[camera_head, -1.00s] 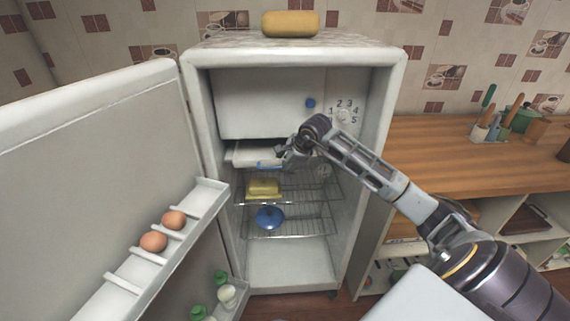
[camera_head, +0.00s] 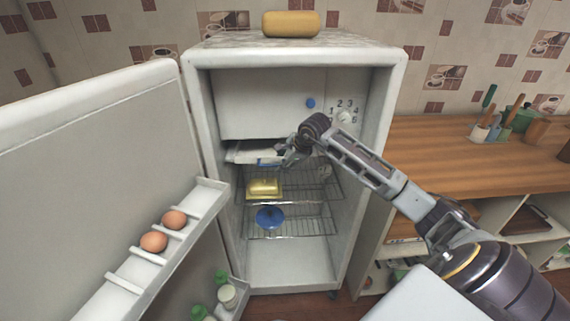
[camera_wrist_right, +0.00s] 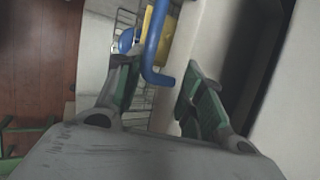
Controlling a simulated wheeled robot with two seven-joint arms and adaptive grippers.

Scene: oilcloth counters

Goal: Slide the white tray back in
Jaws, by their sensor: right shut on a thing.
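The white tray (camera_head: 244,154) sits in the open fridge just under the freezer box, above the wire shelves. A blue handle bar (camera_head: 267,163) runs along its front; in the right wrist view the blue handle (camera_wrist_right: 154,42) passes between my fingers. My right gripper (camera_head: 284,159) reaches in from the right, at the right part of the tray's front. My arm hides the tray's right end. My left gripper is not in view.
The fridge door (camera_head: 95,170) stands open at left, with eggs (camera_head: 153,242) on its shelf. A yellow butter dish (camera_head: 264,188) and a blue lidded dish (camera_head: 269,217) stand on wire shelves below. The freezer box (camera_head: 255,105) is close above the tray. A wooden counter (camera_head: 450,150) is at right.

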